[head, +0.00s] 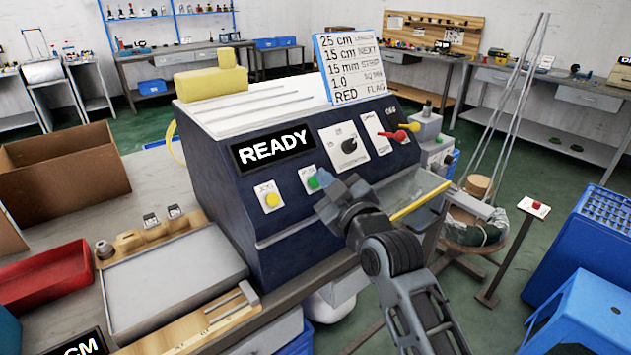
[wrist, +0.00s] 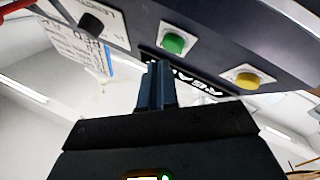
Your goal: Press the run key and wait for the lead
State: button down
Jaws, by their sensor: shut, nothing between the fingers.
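The dark blue machine (head: 228,192) stands on the bench, and its display (head: 273,149) reads READY. The green key (head: 314,182), which I take for the run key, is on its front panel; it also shows in the wrist view (wrist: 173,43). My gripper (head: 325,178) is shut and empty, its fingertips close by the green key. In the wrist view the fingertips (wrist: 157,68) are just below the green key in the picture; I cannot tell whether they touch the panel. A yellow lead end (head: 420,200) lies at the machine's right side tray.
A yellow key (head: 271,199) sits left of the green one. A dial (head: 349,145) and a red lever (head: 399,135) are to the right. The card (head: 347,68) lists 25 cm, 15 cm, 15 mm, 1.0, RED. A grey tray (head: 170,275) lies at left.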

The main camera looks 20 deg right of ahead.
jog(key=shift+f, duration=0.1)
jog(key=shift+w+a+f+b, duration=0.1)
jog(key=shift+w+f+b, duration=0.1)
jog(key=shift+w+b, duration=0.15)
